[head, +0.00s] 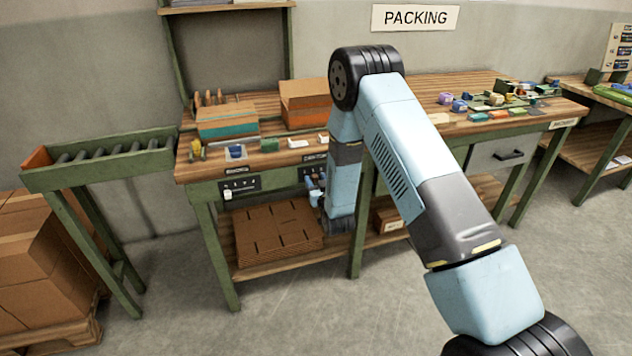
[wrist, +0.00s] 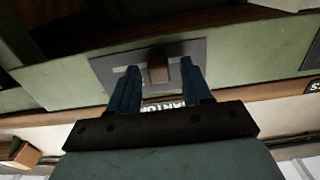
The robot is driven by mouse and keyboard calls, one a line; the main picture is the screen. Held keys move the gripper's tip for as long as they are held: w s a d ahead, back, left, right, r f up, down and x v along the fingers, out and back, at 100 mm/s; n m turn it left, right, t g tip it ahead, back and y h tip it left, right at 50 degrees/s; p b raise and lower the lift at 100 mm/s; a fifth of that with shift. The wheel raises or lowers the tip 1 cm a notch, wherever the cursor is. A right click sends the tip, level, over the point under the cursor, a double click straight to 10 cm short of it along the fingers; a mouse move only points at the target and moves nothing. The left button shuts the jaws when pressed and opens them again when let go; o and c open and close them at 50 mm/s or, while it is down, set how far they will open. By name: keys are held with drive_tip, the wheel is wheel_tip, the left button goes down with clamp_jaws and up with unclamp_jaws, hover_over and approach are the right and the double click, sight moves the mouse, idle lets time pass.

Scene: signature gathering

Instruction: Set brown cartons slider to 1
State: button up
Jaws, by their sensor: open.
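In the wrist view a dark slider plate (wrist: 112,68) is set in the green table front, with a short brown knob (wrist: 158,68) standing out of it. A partly hidden label reading "CARTO…" appears upside down behind my gripper. My gripper (wrist: 157,76) is open, one finger on each side of the knob. I cannot tell if either finger touches it. In the head view my gripper (head: 315,190) is at the dark slider plate (head: 308,173) right of centre on the bench front; the knob is hidden there. The scale marks are too blurred to read.
A second slider plate (head: 247,184) with a pale knob (head: 228,194) sits to the left on the bench front. Flat brown cardboard (head: 278,235) lies on the shelf below. Boxes and small items stand on the benchtop (head: 375,120). A roller stand (head: 105,165) is at left.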

drive_tip(key=v, duration=1.3)
drive_tip(key=shift+s, duration=0.3)
drive_tip(key=shift+d, duration=0.1)
drive_tip(key=d+r+m+g+h, duration=0.15)
drive_tip(key=d+r, duration=0.25)
drive_tip(key=r, duration=0.5)
drive_tip(key=d+r+g+h, duration=0.15)
drive_tip(key=d+r, duration=0.25)
drive_tip(key=r, duration=0.4)
drive_tip(key=d+r+m+g+h, duration=0.15)
drive_tip(key=d+r, duration=0.25)
drive_tip(key=r, duration=0.5)
drive_tip(key=s+d+r+g, duration=0.2)
drive_tip(key=s+d+r, duration=0.1)
drive_tip(key=s, duration=0.7)
drive_tip(key=s+d+r+g+h, duration=0.1)
drive_tip(key=s+d+r, duration=0.3)
drive_tip(key=s, duration=0.7)
drive_tip(key=s+d+r+m+g+h, duration=0.1)
drive_tip(key=s+d+r+g, duration=0.2)
drive_tip(key=s+r, duration=0.3)
drive_tip(key=s+d, duration=0.1)
drive_tip(key=s, duration=0.3)
drive_tip(key=shift+s+g, duration=0.3)
drive_tip(key=shift+g, duration=0.05)
